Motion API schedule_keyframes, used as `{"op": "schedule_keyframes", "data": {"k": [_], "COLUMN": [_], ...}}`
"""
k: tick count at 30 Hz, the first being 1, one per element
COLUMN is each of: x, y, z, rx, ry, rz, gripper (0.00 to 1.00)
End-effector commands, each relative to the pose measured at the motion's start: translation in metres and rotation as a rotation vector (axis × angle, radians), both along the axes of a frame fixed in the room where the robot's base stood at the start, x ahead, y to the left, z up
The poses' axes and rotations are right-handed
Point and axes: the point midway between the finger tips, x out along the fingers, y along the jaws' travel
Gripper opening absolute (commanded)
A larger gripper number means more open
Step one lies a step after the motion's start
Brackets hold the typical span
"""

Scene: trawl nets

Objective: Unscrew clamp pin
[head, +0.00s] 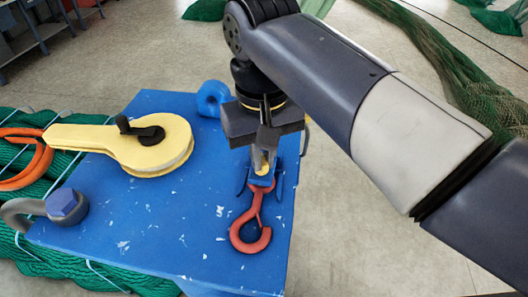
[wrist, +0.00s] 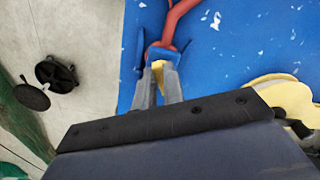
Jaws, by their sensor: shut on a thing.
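My gripper (head: 262,165) points down at the right part of the blue table. It is shut on a small yellow piece, which looks like the clamp pin (head: 258,161), at a blue clamp (head: 262,182). The wrist view also shows the yellow pin (wrist: 158,70) between my two grey fingers, close to the blue clamp (wrist: 139,58). A red hook (head: 238,239) lies on the table with its shank reaching the clamp; its shank also shows in the wrist view (wrist: 178,20). My fingers hide part of the pin, and I cannot tell how deep it sits.
Green netting (head: 100,275) is at the left. The floor right of the table is open.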

Motion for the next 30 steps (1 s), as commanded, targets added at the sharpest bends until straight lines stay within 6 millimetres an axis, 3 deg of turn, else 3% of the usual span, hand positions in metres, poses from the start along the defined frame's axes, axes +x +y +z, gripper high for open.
{"op": "schedule_keyframes", "data": {"k": [8, 9, 16, 25, 30], "x": [0.0, 0.0, 0.0, 0.0, -0.001], "y": [-0.002, -0.002, -0.001, 0.0, -0.001], "z": [0.0, 0.0, 0.0, 0.003, 0.023], "rx": [-0.006, -0.006, -0.003, -0.001, 0.001], "ry": [-0.001, -0.001, 0.0, 0.0, -0.003], "rz": [0.006, 0.006, 0.006, 0.007, 0.007], "gripper": [0.0, 0.12, 0.31, 0.32, 0.32]}}
